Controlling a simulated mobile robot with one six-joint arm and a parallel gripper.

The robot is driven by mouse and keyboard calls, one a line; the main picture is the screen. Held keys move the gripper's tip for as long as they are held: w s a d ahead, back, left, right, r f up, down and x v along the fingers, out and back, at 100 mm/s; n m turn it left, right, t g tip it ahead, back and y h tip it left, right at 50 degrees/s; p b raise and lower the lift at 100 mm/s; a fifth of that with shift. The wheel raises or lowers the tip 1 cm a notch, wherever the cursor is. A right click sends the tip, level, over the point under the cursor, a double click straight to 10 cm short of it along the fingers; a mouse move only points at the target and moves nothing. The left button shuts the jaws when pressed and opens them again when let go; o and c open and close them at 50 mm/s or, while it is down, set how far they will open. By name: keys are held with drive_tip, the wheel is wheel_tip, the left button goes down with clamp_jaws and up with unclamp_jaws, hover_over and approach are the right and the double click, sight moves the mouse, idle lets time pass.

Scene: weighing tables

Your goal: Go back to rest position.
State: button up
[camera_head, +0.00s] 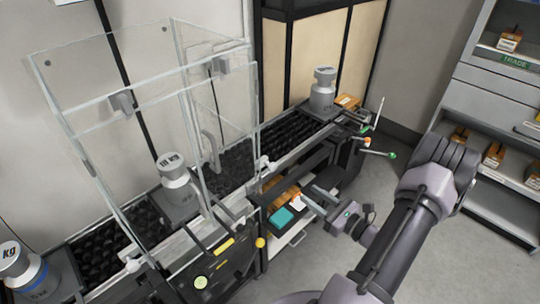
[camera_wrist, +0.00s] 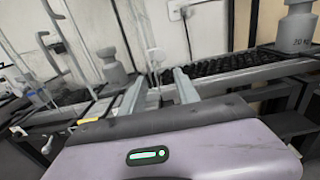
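My gripper (camera_head: 312,198) is at the end of my arm, in front of the weighing table at the middle right of the head view. In the wrist view its two fingers (camera_wrist: 160,84) stand apart with nothing held between them. It is clear of the grey weights. One weight (camera_head: 174,180) stands inside the clear glass enclosure (camera_head: 122,103). Another weight (camera_head: 322,90) stands at the far end of the roller conveyor and shows at the right of the wrist view (camera_wrist: 298,30). A third weight (camera_head: 18,268), marked kg, is at the lower left.
The black roller conveyor (camera_head: 290,137) runs along the wall. Below my gripper is a shelf with a teal box (camera_head: 282,217) and orange items. Levers with coloured knobs (camera_head: 391,155) stick out at the table's right end. Grey shelving (camera_head: 490,125) stands at the right. Floor between is free.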

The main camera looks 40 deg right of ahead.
drive_tip(key=w+a+r+n+g+y, duration=0.3)
drive_tip(key=a+r+n+g+y, duration=0.35)
drive_tip(key=a, duration=0.65)
drive_tip(key=w+a+r+n+g+y, duration=0.3)
drive_tip(key=a+r+n+g, duration=0.3)
drive_tip(key=a+n, duration=0.5)
drive_tip(key=s+a+r+n+h, duration=0.8)
drive_tip(key=s+a+r+n, duration=0.2)
drive_tip(key=a+n, duration=0.3)
drive_tip(key=shift+s+a+r+n, duration=0.25)
drive_tip(key=shift+a+r+n, duration=0.1)
drive_tip(key=shift+a+r, duration=0.1)
